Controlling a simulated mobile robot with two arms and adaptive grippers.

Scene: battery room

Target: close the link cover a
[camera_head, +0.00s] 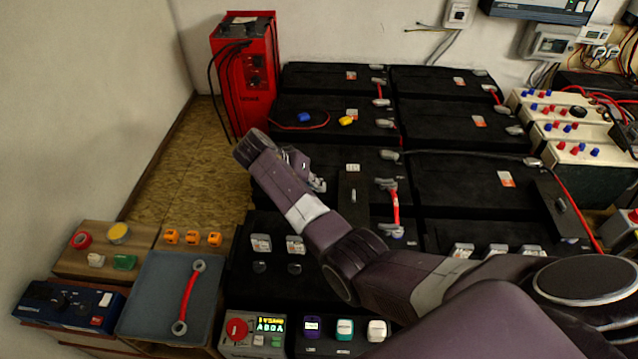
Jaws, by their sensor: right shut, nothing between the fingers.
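No readable letter shows which one is a. A red link (395,208) is exposed just right of the middle cover. My right arm crosses from the lower right, and my right gripper (312,176) is shut and empty, left of the middle cover and apart from it in the picture. The arm partly hides the gripper and the battery under it. My left gripper is out of view.
A red charger (244,80) stands at the back left. A grey tray (150,308) with a red cable link (188,298) is at the lower left. A panel with a red knob (238,328) sits at the front. Blue and yellow items (345,121) lie on a back battery.

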